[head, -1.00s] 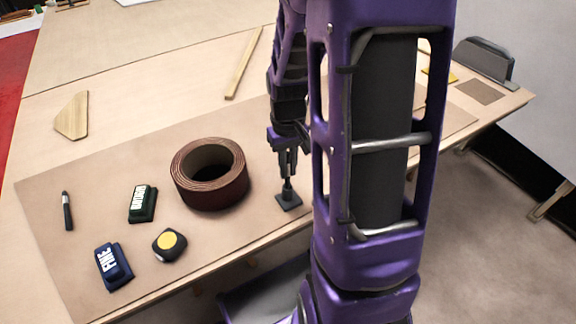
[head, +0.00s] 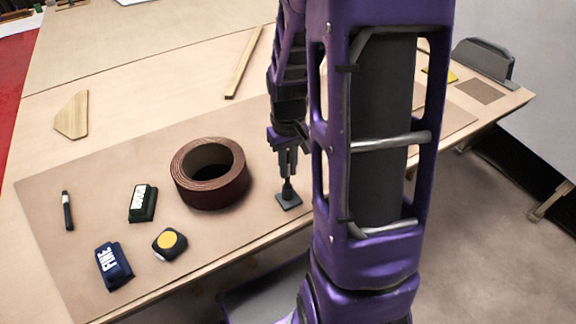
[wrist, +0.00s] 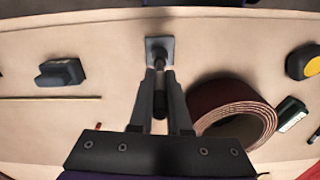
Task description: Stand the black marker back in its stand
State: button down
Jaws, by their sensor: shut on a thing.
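My gripper (head: 288,176) is shut on a slim black marker (wrist: 160,103), upright between its fingers. The gripper also shows in the wrist view (wrist: 161,78). The marker's lower end is at the small dark stand (head: 289,202), which has a square base and also shows in the wrist view (wrist: 167,43). I cannot tell how deep the marker sits in it. Another black pen-like marker (head: 67,212) with a pale band lies at the left of the mat.
A brown-red roll (head: 183,192) stands close left of my gripper. A green block (head: 143,204), a blue block (head: 113,267) and a yellow-black tape measure (head: 163,252) lie further left. A dark grey object (wrist: 60,74) lies on the other side. The table's front edge is close to the stand.

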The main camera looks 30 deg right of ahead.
jog(key=shift+f+b, duration=0.4)
jog(key=shift+f, duration=0.25)
dwell(0.8)
jog(key=c, duration=0.8)
grip_release()
notch_tip(320, 180, up, 18)
jog(key=p, duration=0.3)
jog(key=shift+f, duration=0.25)
